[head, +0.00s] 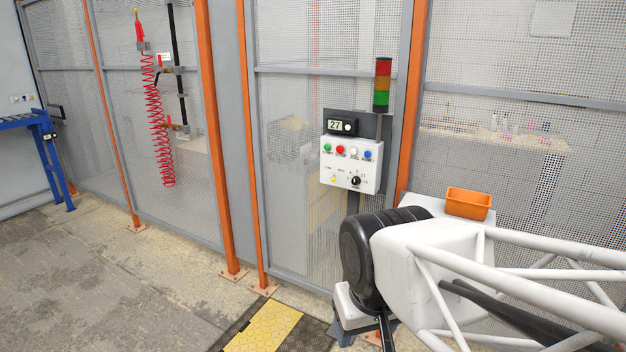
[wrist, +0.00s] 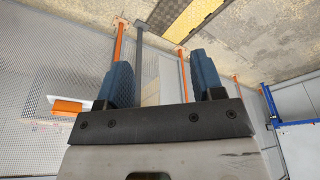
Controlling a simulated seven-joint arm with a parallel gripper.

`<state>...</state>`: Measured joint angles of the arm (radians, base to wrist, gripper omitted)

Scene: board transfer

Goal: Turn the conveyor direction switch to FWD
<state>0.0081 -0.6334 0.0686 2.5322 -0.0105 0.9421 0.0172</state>
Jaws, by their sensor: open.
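The white control box (head: 350,164) hangs on a grey post by the mesh fence in the head view. It has a row of coloured buttons on top, with a small yellow control (head: 333,179) and a black rotary knob (head: 355,181) below. The labels are too small to read, so I cannot tell which control is the direction switch or where it points. In the wrist view my gripper (wrist: 160,60) is open and empty, its two blue fingers apart. The box is not recognisable there. In the head view my arm is at lower right, well apart from the controls.
A display (head: 341,126) reading 27 and a stack light (head: 382,85) stand above the box. An orange bin (head: 468,204) sits right of it, also visible in the wrist view (wrist: 68,106). A red coiled hose (head: 158,125) hangs left. Floor before the fence is mostly clear.

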